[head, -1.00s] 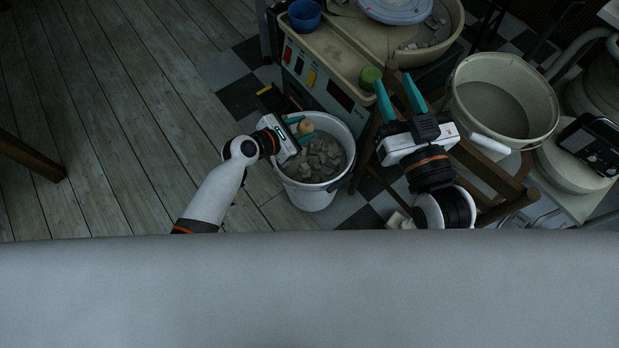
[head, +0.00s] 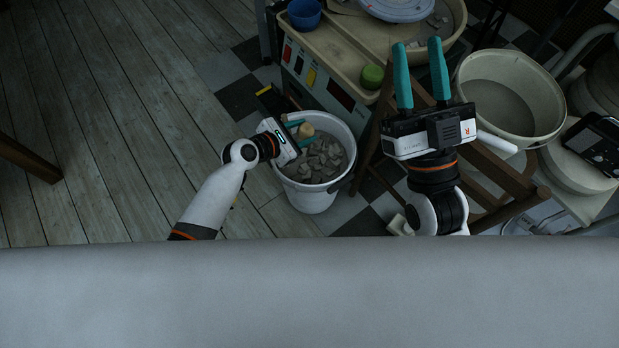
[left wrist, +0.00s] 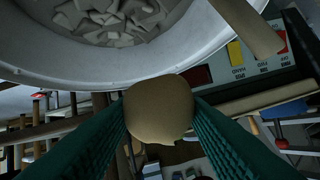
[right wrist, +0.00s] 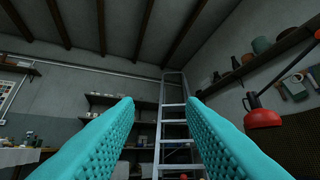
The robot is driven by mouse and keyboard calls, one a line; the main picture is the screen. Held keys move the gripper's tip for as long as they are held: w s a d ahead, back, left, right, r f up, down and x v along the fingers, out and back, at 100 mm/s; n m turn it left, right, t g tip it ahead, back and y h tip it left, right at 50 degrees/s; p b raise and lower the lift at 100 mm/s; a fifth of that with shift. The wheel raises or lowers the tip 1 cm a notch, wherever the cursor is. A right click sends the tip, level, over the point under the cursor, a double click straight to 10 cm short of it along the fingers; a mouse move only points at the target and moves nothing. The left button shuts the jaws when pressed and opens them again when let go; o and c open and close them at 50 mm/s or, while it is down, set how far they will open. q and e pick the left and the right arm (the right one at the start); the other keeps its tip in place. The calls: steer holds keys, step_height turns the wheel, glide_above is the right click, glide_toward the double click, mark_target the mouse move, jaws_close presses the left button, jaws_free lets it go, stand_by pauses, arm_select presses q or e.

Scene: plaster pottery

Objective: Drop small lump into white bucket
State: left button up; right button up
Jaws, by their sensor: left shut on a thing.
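The small lump (head: 306,129) is tan and rounded. My left gripper (head: 304,132) is shut on it, with a teal finger on either side. The left wrist view shows the lump (left wrist: 160,108) between the fingertips, with the bucket's rim close by. The white bucket (head: 314,200) stands on the floor and holds many grey clay scraps. In the head view the lump and fingers overlap the bucket's far left part; their height above the scraps is hard to tell. My right gripper (head: 421,75) is open and empty, its fingers apart in the right wrist view (right wrist: 160,108).
A wheel with a beige tray (head: 345,62) and control panel stands just behind the bucket. A green round thing (head: 371,76) sits on the tray's edge. A large pale bucket (head: 510,85) stands to the right. A wooden stool (head: 500,172) is under my right arm.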

arm_select(q)
steer(key=o, duration=1.1)
steer(key=shift+a+r, duration=0.1)
steer(key=shift+a, duration=0.05)
steer(key=p+v, duration=0.2)
steer(key=v, duration=0.3)
steer(key=shift+s, duration=0.1)
steer(key=shift+p+v, duration=1.35)
steer(key=shift+v, duration=1.95)
arm_select(e)
step_height(320, 180, down, 16)
steer(key=w+d+g+h, duration=0.1)
steer(key=g+h, duration=0.3)
steer(key=g, duration=0.8)
steer(key=shift+d+m, duration=0.3)
steer(key=shift+d, duration=0.35)
steer(key=shift+w, duration=0.1)
